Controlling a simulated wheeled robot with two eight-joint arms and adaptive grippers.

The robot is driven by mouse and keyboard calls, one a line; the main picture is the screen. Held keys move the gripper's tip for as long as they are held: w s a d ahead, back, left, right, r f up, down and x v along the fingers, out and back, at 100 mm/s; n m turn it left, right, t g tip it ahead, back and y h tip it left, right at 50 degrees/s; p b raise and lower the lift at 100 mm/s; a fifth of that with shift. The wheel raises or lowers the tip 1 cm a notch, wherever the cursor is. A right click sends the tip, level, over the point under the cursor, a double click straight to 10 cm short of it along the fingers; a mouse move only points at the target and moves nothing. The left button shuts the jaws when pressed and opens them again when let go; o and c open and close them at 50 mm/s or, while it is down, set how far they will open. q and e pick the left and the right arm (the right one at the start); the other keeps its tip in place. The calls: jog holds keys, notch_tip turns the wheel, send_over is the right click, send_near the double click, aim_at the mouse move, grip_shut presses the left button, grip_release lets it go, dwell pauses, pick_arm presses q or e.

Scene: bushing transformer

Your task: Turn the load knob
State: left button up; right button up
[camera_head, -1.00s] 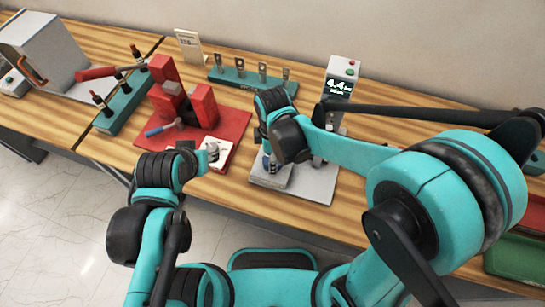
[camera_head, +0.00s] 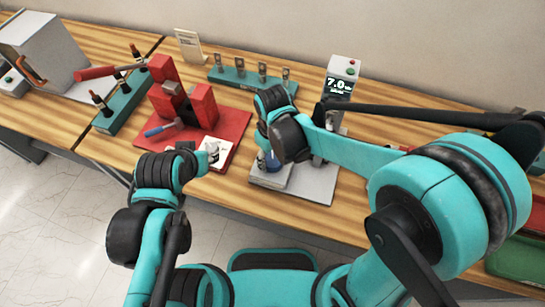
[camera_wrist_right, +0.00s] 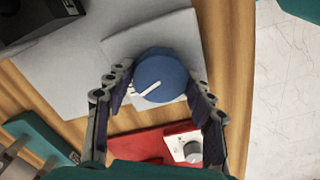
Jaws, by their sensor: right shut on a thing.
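The load knob (camera_wrist_right: 161,76) is a round blue knob with a white pointer mark, on a light grey block (camera_wrist_right: 120,46). In the right wrist view my right gripper (camera_wrist_right: 160,92) has one finger on each side of it and is shut on it. In the head view the right gripper (camera_head: 268,150) hides most of the knob. The tester's display (camera_head: 339,87) reads 7.0. My left gripper (camera_head: 190,155) is near the white panel with a grey knob (camera_head: 214,150); its fingers are too small and dark to judge.
A red press (camera_head: 182,100) stands on a red base at the left. A teal rack (camera_head: 245,80) with several metal pieces is behind. Another teal rack (camera_head: 118,110) holds several dark bottle-like parts. Bare wooden table lies between the red base and the grey plate (camera_head: 315,187).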

aim_at(273, 159)
jog(key=m, duration=0.4)
jog(key=shift+m, duration=0.3)
jog(key=m, duration=0.4)
jog(key=shift+m, duration=0.4)
jog(key=o, duration=1.1)
jog(key=shift+o, duration=0.2)
notch_tip(273, 159, up, 12)
